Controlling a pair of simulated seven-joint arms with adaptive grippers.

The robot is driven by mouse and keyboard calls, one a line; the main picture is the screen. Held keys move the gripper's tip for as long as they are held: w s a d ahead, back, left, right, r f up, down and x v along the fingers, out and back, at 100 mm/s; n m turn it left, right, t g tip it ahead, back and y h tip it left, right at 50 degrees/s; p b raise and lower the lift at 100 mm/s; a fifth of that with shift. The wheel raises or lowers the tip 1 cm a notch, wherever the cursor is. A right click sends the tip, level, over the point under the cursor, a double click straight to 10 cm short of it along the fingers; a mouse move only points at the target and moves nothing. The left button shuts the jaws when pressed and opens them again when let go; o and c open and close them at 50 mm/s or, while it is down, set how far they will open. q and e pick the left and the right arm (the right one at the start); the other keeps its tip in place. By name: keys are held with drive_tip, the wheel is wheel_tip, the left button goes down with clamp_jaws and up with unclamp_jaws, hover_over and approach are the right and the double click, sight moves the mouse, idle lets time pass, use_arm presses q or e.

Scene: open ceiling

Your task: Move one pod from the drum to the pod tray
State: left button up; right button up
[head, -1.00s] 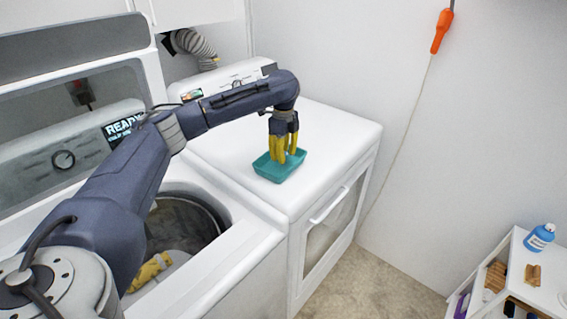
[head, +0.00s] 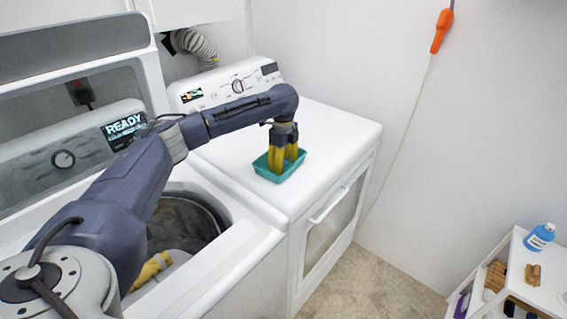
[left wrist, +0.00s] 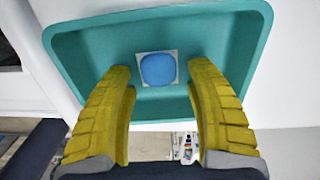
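The teal pod tray (head: 293,170) sits on top of the white dryer. My left gripper (head: 285,166) points down into it. In the left wrist view, a blue pod with a white square border (left wrist: 157,69) lies in the tray (left wrist: 100,40). The yellow fingers of my left gripper (left wrist: 159,72) are spread on either side of the pod, with gaps on both sides. The washer drum (head: 185,225) is open at lower left, partly hidden by my left arm. A yellow piece (head: 150,270) shows at its front; I cannot tell if it is my right gripper.
The dryer top (head: 330,130) is clear around the tray. The dryer's control panel (head: 225,88) rises behind it. A white shelf (head: 515,262) with a blue bottle (head: 540,236) stands at lower right. A cord with an orange handle (head: 441,30) hangs at the wall.

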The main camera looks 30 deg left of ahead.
sight(284, 162)
use_arm(q)
wheel_tip(284, 162, up, 12)
drive_tip(key=shift+r, duration=0.15)
idle(0.7)
idle(0.4)
